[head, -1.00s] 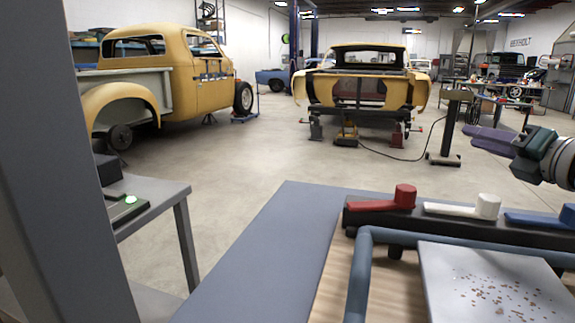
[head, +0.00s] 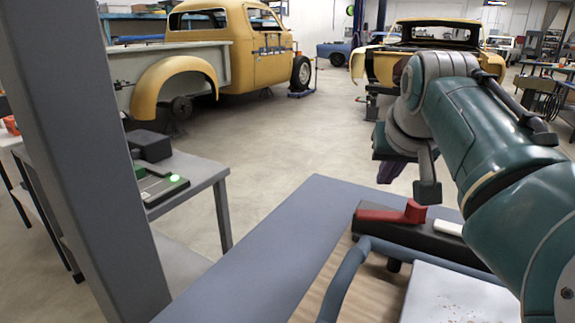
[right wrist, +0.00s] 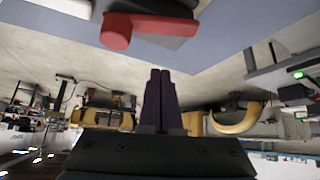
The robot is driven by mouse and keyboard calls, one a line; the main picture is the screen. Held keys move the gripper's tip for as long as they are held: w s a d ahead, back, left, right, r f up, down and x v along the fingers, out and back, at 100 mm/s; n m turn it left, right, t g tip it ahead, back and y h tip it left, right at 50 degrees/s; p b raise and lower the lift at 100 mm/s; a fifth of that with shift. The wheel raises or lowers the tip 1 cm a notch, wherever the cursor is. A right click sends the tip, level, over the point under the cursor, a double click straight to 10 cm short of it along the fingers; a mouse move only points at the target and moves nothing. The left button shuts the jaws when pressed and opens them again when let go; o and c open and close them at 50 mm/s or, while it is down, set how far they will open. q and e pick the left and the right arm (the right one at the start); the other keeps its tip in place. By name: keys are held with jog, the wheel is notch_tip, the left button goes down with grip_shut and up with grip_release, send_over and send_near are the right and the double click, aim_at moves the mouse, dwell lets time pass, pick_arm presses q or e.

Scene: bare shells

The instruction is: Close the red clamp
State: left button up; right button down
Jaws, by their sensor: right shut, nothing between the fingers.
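The red clamp (head: 388,214) has a flat lever with a raised knob at its right end. It sits at the left end of a dark bar on the bench, and the lever lies to the left of the knob. The clamp also shows upside down at the top of the right wrist view (right wrist: 117,33). My right gripper (head: 386,174) is above and behind the clamp, apart from it. Its purple fingers are together and empty in the right wrist view (right wrist: 160,73). My left gripper is not in view.
A white clamp (head: 448,227) sits right of the red one, partly hidden by my right arm. A blue-grey tube frame (head: 345,277) and a pale plate (head: 452,298) are in front. A grey post (head: 85,150) stands at left. The grey bench top (head: 270,250) is clear.

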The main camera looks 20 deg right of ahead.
aim_at(377, 204)
jog(key=b+x, duration=0.2)
jog(key=x, duration=0.4)
jog(key=shift+f+b, duration=0.2)
jog(key=shift+b, duration=0.1)
jog(key=shift+s+a+p, duration=0.3)
jog(key=shift+s+p, duration=0.25)
jog(key=shift+s, duration=0.05)
jog(key=shift+s+a+p, duration=0.25)
jog(key=shift+s+p, duration=0.25)
jog(key=shift+s, duration=0.1)
jog(key=shift+s+a, duration=0.25)
jog(key=shift+s, duration=0.3)
jog(key=shift+p, duration=0.3)
jog(key=shift+s+r+p, duration=0.1)
jog(key=shift+p, duration=0.35)
jog(key=shift+a+n+y, duration=0.1)
jog(key=shift+n+y, duration=0.2)
jog(key=shift+n, duration=0.1)
